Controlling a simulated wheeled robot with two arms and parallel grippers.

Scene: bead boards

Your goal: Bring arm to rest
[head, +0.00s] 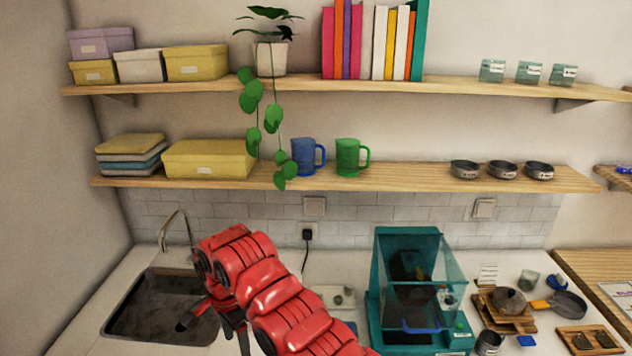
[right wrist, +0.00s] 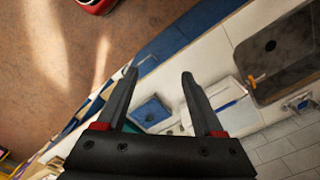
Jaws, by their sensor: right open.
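My right arm, red and segmented, reaches from the bottom centre of the head view up and to the left. Its right gripper (head: 213,335) hangs over the counter at the right edge of the sink (head: 135,310). In the right wrist view the two dark fingers of the right gripper (right wrist: 159,74) stand well apart with nothing between them. My left gripper is in neither view.
A teal clear-walled case (head: 377,310) stands on the counter right of the arm. Pans (head: 570,304) and wooden boards lie farther right. A tap (head: 178,216) rises behind the sink. Two loaded shelves (head: 400,178) hang on the wall above.

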